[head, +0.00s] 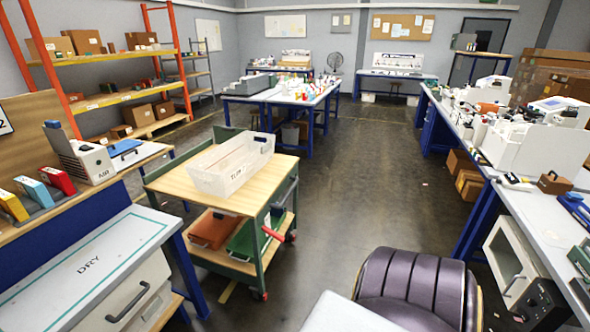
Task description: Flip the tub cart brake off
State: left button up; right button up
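The tub cart (160,181) stands left of centre, with a wood-look top and a green frame. A translucent white tub (232,168) with lettering on its near side sits on the cart's top. A red lever (273,234) sticks out at the cart's right side, slanting down to the right; I cannot tell whether it is the brake or how it is set. Casters with red parts show below, one at the near corner (260,294) and one at the right (291,237). Neither of my grippers is in view.
An orange bin (213,229) and a green bin (250,238) sit on the cart's lower shelf. A dark purple padded seat (415,285) stands at the front right. A bench marked DRY (95,258) is close on the left. Open floor (345,195) lies right of the cart.

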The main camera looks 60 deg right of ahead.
aim_at(264, 229)
jog(key=z, duration=1.65)
